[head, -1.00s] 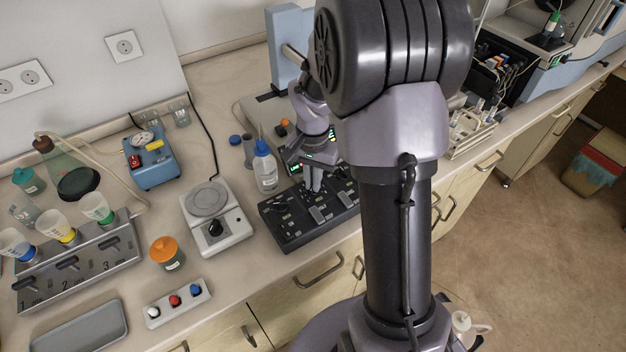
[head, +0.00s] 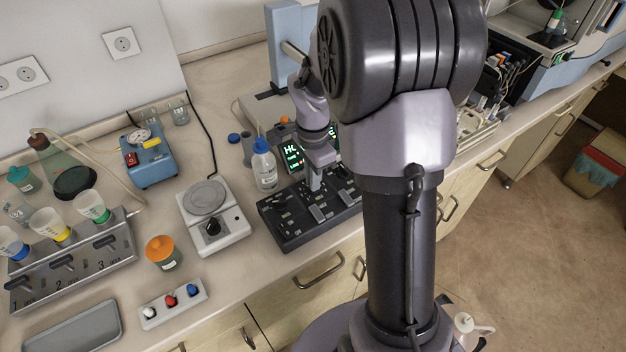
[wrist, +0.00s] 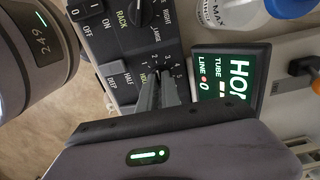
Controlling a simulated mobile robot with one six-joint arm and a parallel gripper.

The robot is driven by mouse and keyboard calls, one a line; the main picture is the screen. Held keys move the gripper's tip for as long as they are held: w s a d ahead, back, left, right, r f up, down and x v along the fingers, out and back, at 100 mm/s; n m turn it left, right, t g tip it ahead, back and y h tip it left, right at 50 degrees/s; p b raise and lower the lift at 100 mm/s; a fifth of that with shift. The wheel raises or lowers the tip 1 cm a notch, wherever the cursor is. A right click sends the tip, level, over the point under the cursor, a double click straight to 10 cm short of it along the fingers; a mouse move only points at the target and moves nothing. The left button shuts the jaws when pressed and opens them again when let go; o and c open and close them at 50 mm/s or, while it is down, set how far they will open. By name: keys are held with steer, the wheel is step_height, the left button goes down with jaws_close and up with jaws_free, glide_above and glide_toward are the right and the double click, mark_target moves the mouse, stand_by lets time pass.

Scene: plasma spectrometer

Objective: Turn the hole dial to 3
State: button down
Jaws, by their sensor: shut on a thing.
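The control panel (head: 283,225) is a black box with dials and switches on the bench, also seen in the wrist view (wrist: 112,40).
The rack dial (wrist: 140,10) and a HALF/DEEP switch (wrist: 118,80) sit near the fingers. A blue-capped bottle (head: 264,165) stands close behind the panel. A balance (head: 213,220) stands left of it. A tube rack (head: 476,135) is to the right, partly behind my arm.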

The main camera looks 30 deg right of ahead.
steer(key=m+b, duration=0.2)
steer(key=m, duration=0.4)
steer(key=shift+m, duration=0.4)
stand_by(0.4)
steer(key=c, duration=1.6)
jaws_free()
steer(key=shift+o, duration=0.2)
step_height(320, 180, up, 18)
steer(key=p, duration=0.7)
steer(key=shift+f, duration=0.25)
